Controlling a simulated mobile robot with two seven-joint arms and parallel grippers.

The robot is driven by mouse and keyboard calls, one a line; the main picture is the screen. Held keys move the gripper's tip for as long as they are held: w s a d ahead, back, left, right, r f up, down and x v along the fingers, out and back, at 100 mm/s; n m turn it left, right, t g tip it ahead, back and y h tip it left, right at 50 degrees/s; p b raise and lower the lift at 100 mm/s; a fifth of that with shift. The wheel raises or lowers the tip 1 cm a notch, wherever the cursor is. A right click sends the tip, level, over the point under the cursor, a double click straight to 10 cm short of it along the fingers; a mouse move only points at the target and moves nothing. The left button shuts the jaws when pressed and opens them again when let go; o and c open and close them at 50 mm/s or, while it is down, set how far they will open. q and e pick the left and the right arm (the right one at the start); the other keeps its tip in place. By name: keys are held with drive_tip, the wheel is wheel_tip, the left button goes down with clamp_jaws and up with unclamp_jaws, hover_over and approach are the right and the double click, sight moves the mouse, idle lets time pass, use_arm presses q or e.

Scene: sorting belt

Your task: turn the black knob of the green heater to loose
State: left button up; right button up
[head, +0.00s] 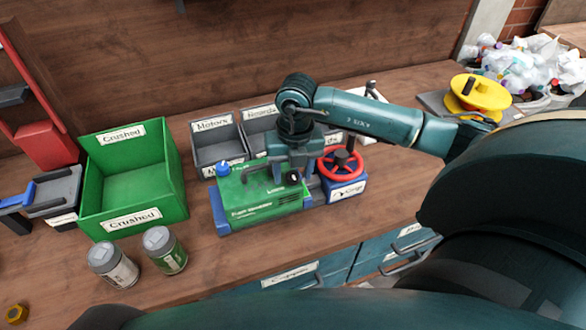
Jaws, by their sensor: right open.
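The green heater (252,207) is a low green box with printed white lettering on its front, standing on the wooden bench at the middle of the head view. A small black knob (293,178) shows at its upper right. A blue cap (222,170) sits at its upper left. My right gripper (279,176) points down over the heater's top, just left of the knob, and is open. The wrist and gripper body cover part of the heater's back. I cannot tell whether a finger touches the knob. My left gripper is not in view.
Right against the heater stands a blue box with a red handwheel (340,163). Grey labelled bins (217,146) are behind it. A yellow spool (480,93) is at back right.

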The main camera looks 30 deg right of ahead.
drive_tip(key=shift+c, duration=0.4)
drive_tip(key=c, duration=0.9)
